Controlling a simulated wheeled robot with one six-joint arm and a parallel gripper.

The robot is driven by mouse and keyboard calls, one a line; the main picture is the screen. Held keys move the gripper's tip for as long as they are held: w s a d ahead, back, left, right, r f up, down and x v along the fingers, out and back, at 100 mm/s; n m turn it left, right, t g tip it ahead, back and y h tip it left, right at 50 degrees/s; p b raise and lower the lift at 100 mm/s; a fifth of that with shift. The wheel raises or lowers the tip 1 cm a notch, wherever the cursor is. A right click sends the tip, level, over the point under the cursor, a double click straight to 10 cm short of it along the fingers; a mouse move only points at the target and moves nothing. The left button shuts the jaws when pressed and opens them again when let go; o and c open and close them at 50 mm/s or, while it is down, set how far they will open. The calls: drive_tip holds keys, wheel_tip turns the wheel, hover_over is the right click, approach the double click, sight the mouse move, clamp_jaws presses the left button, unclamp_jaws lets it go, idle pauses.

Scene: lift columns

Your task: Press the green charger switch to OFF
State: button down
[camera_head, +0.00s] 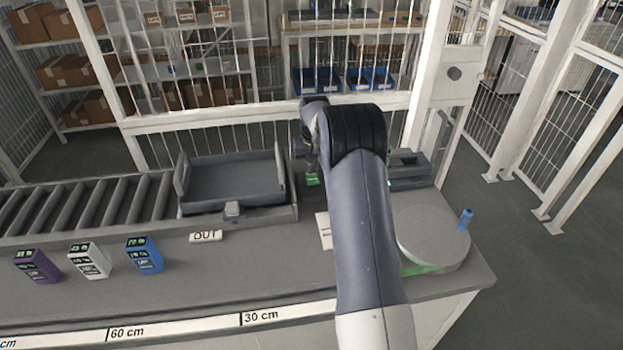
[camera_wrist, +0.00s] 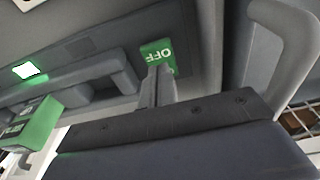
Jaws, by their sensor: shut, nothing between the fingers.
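The green switch (camera_wrist: 157,50) shows in the wrist view with the word OFF, upside down, on its face. My gripper (camera_wrist: 156,74) is shut and empty, its tips overlapping the lower part of the switch; I cannot tell whether they touch it. In the head view a small green patch (camera_head: 312,180), which looks like the switch, shows just left of my arm. My fingers cannot be made out there.
A green box (camera_wrist: 36,124) and a lit green-white lamp (camera_wrist: 28,70) are at the wrist view's left. In the head view, a grey tray (camera_head: 232,186), purple (camera_head: 37,266), white (camera_head: 89,261) and blue (camera_head: 144,255) blocks, and a round disc (camera_head: 432,238) occupy the bench.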

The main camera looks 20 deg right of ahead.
sight(313, 179)
drive_tip(key=shift+f+b, duration=0.8)
drive_tip(key=shift+f, duration=0.55)
idle(0.4)
drive_tip(key=shift+r, duration=0.1)
drive_tip(key=shift+r+p, duration=2.4)
drive_tip(key=shift+r, duration=1)
drive_tip(key=shift+r, duration=0.1)
